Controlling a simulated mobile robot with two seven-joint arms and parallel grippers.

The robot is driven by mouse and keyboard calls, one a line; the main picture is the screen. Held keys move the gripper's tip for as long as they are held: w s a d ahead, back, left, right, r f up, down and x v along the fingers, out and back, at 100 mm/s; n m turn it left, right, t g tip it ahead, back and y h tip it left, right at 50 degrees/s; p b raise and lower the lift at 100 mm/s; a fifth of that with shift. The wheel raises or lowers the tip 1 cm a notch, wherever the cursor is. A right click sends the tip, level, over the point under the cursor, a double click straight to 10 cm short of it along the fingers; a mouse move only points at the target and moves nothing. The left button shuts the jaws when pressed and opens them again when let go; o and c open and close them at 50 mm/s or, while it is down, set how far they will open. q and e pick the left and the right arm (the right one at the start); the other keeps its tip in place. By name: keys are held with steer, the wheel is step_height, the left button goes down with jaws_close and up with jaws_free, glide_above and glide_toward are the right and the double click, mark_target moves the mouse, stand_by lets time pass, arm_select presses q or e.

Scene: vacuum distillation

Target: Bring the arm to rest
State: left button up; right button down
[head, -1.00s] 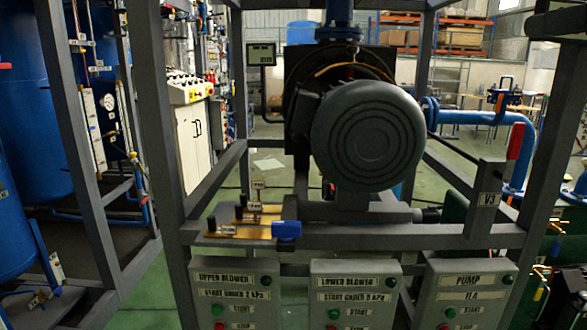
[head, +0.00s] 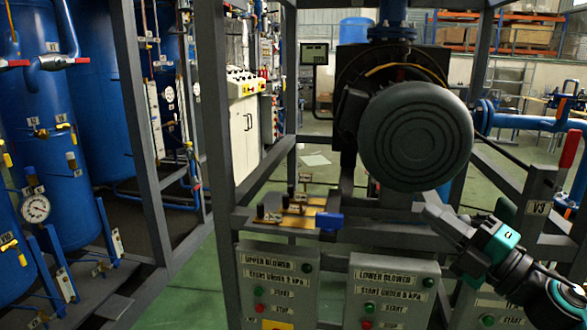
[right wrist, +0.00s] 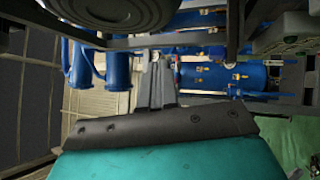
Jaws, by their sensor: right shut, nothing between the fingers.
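My right gripper (head: 428,213) reaches in from the lower right of the head view, with its grey fingers pointing up and left. It is shut and empty. Its tip shows just below the big round grey motor (head: 416,135) and to the right of a blue valve handle (head: 329,221); I cannot tell whether it touches the frame behind it. In the right wrist view the closed fingers (right wrist: 162,82) stand together above the dark palm edge, with nothing between them. My left gripper is in no view.
A grey steel frame (head: 216,120) surrounds the motor. The upper blower box (head: 279,285) and lower blower box (head: 392,290) hang below it. A red valve handle (head: 570,148) is at the right. Blue tanks (head: 55,130) and a gauge (head: 35,208) stand left. Green floor shows between.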

steer(key=s+a+f+m+h, duration=0.1)
steer(key=s+f+m+h, duration=0.25)
steer(key=f+m, duration=0.5)
steer(key=s+f+m+h, duration=0.2)
steer(key=f+m+h, duration=0.35)
steer(key=f, duration=0.55)
steer(key=s+a+f+m+g+h, duration=0.1)
steer(key=s+a+f+m+g, duration=0.1)
steer(key=s+f, duration=0.5)
steer(key=s+a+f+m+g+h, duration=0.1)
steer(key=s+a+f+m+g, duration=0.2)
steer(key=s+f+m, duration=0.4)
step_height(320, 180, down, 3)
steer(key=shift+s+a+r+g+p, duration=0.1)
steer(key=shift+s+a+g+p, duration=0.2)
steer(key=shift+s+g, duration=0.3)
